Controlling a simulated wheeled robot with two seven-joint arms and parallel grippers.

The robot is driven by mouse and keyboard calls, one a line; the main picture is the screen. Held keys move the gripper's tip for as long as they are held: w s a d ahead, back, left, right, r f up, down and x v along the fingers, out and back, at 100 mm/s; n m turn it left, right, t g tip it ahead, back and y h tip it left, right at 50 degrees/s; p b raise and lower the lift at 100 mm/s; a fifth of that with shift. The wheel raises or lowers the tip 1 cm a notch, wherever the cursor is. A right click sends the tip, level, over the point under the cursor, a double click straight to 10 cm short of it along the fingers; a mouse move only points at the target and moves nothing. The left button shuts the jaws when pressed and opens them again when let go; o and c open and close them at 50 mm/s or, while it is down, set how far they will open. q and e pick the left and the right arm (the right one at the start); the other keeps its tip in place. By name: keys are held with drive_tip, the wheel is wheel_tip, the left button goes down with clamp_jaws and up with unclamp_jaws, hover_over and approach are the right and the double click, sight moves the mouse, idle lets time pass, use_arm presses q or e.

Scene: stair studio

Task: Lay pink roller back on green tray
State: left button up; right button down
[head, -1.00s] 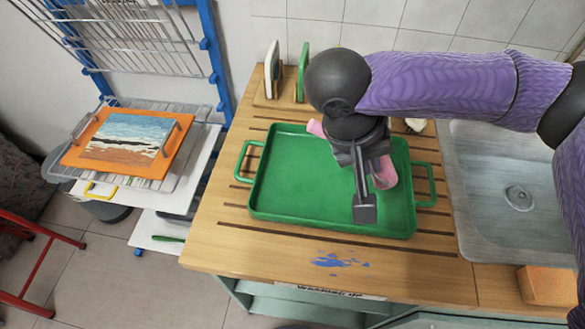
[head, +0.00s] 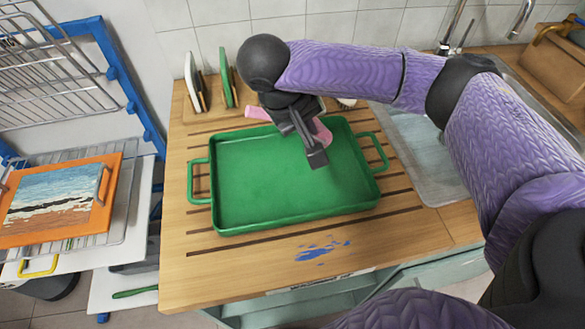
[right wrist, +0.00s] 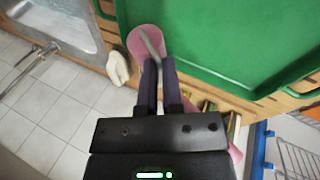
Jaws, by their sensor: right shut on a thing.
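The pink roller (head: 324,133) is at the far edge of the green tray (head: 285,190), toward its right corner, partly hidden by my right gripper (head: 315,152). One end (head: 257,113) shows left of the gripper. The right wrist view shows my right gripper (right wrist: 160,68) shut on the metal rod of the roller (right wrist: 143,38). There the roller overlaps the rim of the tray (right wrist: 215,45); I cannot tell whether it touches it. The tray's floor looks empty. My left gripper is out of view.
The tray lies on a slatted wooden counter (head: 185,250) with a blue paint smear (head: 320,250). Upright boards (head: 226,78) stand behind left. A sink (head: 425,160) is right. A rack with a painting (head: 55,200) is left. A pale object (right wrist: 117,67) lies near the sink.

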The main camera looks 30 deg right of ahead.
wheel_tip(320, 180, down, 8)
drive_tip(key=b, duration=0.2)
drive_tip(key=shift+f+b, duration=0.2)
drive_tip(key=shift+b, duration=0.15)
drive_tip(key=shift+r, duration=0.1)
drive_tip(key=c, duration=0.8)
unclamp_jaws()
drive_tip(key=p+v, duration=0.5)
drive_tip(key=v, duration=0.7)
drive_tip(key=shift+a, duration=0.1)
